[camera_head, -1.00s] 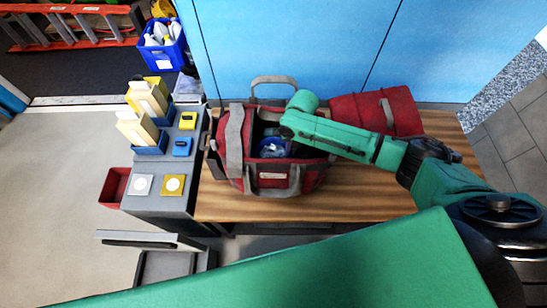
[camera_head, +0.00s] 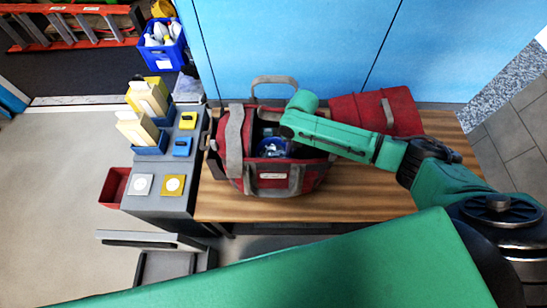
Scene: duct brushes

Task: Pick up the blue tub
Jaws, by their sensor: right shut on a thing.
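The blue tub (camera_head: 274,149) shows inside the open red and grey tool bag (camera_head: 250,176), with something pale inside it. Only part of the tub is visible past the bag's rim. My right arm reaches in from the right over the bag. My right gripper (camera_head: 273,141) points down into the bag and is shut on the blue tub. Its fingers are small and partly hidden by the wrist. My left gripper is not in view.
The bag stands on a wooden bench (camera_head: 362,198). A red rolled case (camera_head: 400,108) lies behind my arm. At left, a grey stand (camera_head: 160,203) holds yellow boxes in blue holders. A blue crate (camera_head: 163,56) of bottles is farther back. The bench front right is clear.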

